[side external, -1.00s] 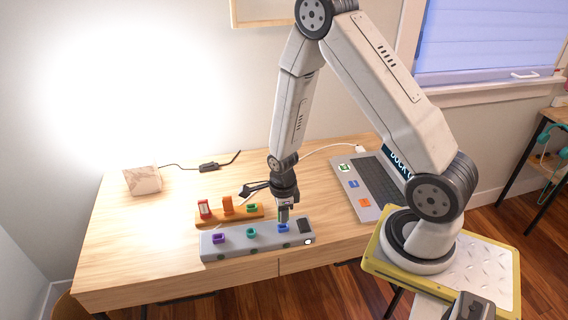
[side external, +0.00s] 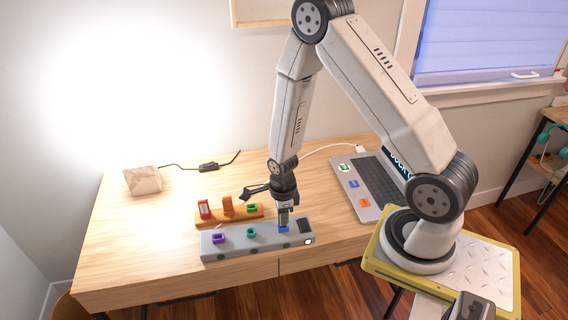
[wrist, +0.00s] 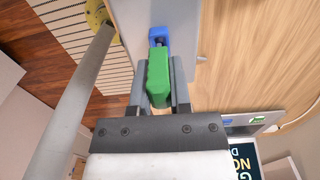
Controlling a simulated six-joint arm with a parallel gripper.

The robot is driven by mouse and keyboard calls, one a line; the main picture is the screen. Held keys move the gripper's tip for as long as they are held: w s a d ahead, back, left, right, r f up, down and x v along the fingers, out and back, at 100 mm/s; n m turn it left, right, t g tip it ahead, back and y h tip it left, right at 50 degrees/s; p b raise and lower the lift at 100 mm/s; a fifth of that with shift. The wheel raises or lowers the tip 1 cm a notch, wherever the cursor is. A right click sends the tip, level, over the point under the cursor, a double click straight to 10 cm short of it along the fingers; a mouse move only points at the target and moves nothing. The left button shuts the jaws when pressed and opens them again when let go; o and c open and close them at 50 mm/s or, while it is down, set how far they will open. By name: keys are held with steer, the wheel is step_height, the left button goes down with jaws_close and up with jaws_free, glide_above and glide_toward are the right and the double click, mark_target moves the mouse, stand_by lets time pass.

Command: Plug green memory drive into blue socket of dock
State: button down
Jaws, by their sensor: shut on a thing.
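My gripper (wrist: 159,88) is shut on the green memory drive (wrist: 158,72), one finger on each side of it. In the side view my gripper (side external: 284,215) points down over the right part of the grey dock (side external: 257,244), and its fingers hide most of the drive. The blue socket (wrist: 159,35) is just beyond the drive's front end in the wrist view, with a small grey tip between them. The blue socket also shows under the fingers in the side view (side external: 283,228). I cannot tell how far the tip is inside.
The dock also has a purple socket (side external: 219,239) and a teal socket (side external: 251,232). A laptop (side external: 366,187) lies to the right.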

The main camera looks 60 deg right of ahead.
steer(key=shift+f, duration=0.75)
steer(key=shift+c, duration=2.4)
jaws_free()
steer(key=shift+r, duration=0.1)
steer(key=shift+r, duration=3.8)
